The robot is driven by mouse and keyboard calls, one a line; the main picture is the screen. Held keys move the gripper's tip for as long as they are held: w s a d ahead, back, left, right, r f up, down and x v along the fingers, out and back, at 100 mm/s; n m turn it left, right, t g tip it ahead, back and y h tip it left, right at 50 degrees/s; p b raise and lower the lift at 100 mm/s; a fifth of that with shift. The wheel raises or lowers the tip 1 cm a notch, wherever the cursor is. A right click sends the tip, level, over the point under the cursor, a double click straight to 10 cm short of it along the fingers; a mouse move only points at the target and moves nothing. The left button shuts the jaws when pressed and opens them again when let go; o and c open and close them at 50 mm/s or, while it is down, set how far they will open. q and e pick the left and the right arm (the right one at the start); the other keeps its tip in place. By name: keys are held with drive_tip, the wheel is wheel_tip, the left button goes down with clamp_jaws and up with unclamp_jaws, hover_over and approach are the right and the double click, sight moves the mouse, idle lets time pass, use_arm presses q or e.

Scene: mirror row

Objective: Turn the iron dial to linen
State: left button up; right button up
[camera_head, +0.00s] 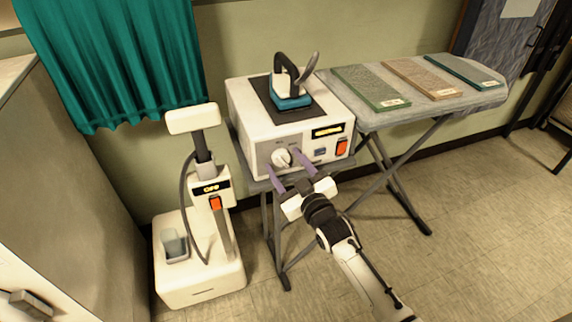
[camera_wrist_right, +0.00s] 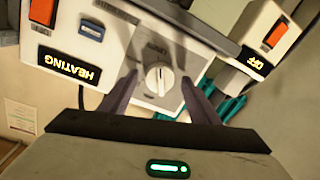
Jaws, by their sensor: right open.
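The iron dial (camera_head: 282,158) is a round pale knob on the front of the white iron station (camera_head: 246,118). In the right wrist view the dial (camera_wrist_right: 158,79) carries a thin dark mark running roughly up and down the picture. Small labels around it are too small to read. My right gripper (camera_head: 288,168) is open, its purple fingers in front of the panel, one on each side of the dial. In the right wrist view the gripper (camera_wrist_right: 158,84) shows a gap between each finger and the dial. My left gripper is not in view.
An iron (camera_head: 291,98) stands on the station's dark pad. The panel has a red switch (camera_head: 342,147) and a display (camera_wrist_right: 69,66) reading HEATING. A white steamer (camera_head: 200,270) with an OFF display stands left. An ironing board (camera_head: 462,104) with several fabric samples extends right.

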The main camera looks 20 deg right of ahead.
drive_tip(key=s+d, duration=0.1)
drive_tip(key=s, duration=0.9)
drive_tip(key=shift+s+r, duration=0.15)
drive_tip(key=shift+r, duration=0.05)
drive_tip(key=s+a+f+m+g, duration=0.1)
drive_tip(key=s+f+g, duration=0.3)
drive_tip(key=s+f, duration=0.5)
drive_tip(key=s+a+f+m+g, duration=0.1)
drive_tip(key=s+f+g, duration=0.4)
drive_tip(key=s+f, duration=0.5)
drive_tip(key=s+a, duration=0.1)
drive_tip(key=s, duration=0.5)
drive_tip(key=shift+s+a+f+m+y, duration=0.2)
drive_tip(key=shift+m+y, duration=0.1)
drive_tip(key=shift+m, duration=0.1)
drive_tip(key=shift+w, duration=0.1)
idle(0.9)
